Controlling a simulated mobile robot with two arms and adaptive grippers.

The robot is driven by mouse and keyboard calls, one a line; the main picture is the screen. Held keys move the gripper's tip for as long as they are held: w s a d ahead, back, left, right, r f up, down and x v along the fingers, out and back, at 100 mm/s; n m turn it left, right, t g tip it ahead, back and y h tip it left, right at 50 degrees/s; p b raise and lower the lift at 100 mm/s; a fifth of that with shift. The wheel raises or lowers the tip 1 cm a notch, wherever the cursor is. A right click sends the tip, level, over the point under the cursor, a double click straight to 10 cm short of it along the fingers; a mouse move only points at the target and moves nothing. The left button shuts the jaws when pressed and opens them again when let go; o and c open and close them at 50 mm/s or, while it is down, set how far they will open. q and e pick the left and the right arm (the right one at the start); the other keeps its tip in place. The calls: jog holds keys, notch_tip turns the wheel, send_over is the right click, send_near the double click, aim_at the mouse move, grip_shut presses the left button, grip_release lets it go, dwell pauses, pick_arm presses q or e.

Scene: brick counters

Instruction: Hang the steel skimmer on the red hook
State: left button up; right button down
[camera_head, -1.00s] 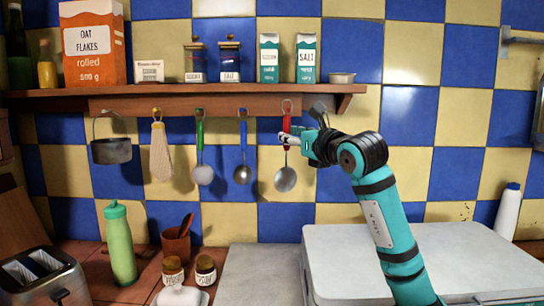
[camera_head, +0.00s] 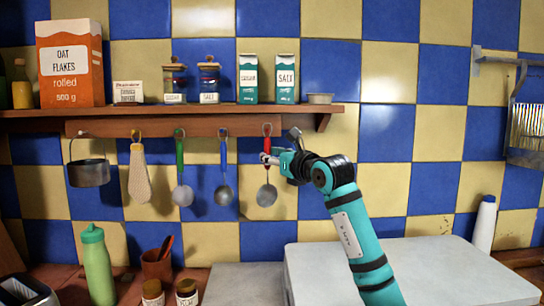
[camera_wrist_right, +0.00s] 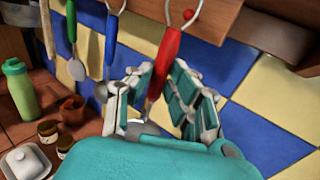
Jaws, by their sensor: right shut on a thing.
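The steel skimmer (camera_head: 266,195) has a red handle and a round steel head, and hangs upright below the rail. My right gripper (camera_head: 272,158) is shut on its red handle, reaching in from the right. In the right wrist view the red handle (camera_wrist_right: 164,62) stands between the fingers of my right gripper (camera_wrist_right: 158,88). Its wire loop is at the red hook (camera_wrist_right: 189,15), whose red tip shows inside the loop's outline. I cannot tell whether the hook bears the skimmer. The head is partly hidden by the gripper in the wrist view. My left gripper is not in view.
The shelf (camera_head: 200,112) with boxes and jars juts out above. The wall to the right is mostly clear.

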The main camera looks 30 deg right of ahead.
jog(key=shift+w+d+f+p, duration=0.2)
jog(key=shift+w+d, duration=0.15)
jog(key=shift+w, duration=0.2)
jog(key=shift+w+d+f+p, duration=0.15)
jog(key=shift+w+d+p, duration=0.15)
jog(key=shift+w, duration=0.3)
jog(key=shift+w+d+f+p, duration=0.2)
jog(key=shift+w+d, duration=0.2)
jog(key=shift+w, duration=0.15)
jog(key=c, duration=1.2)
grip_release()
jog(key=shift+o, duration=0.2)
jog(key=shift+s, duration=0.1)
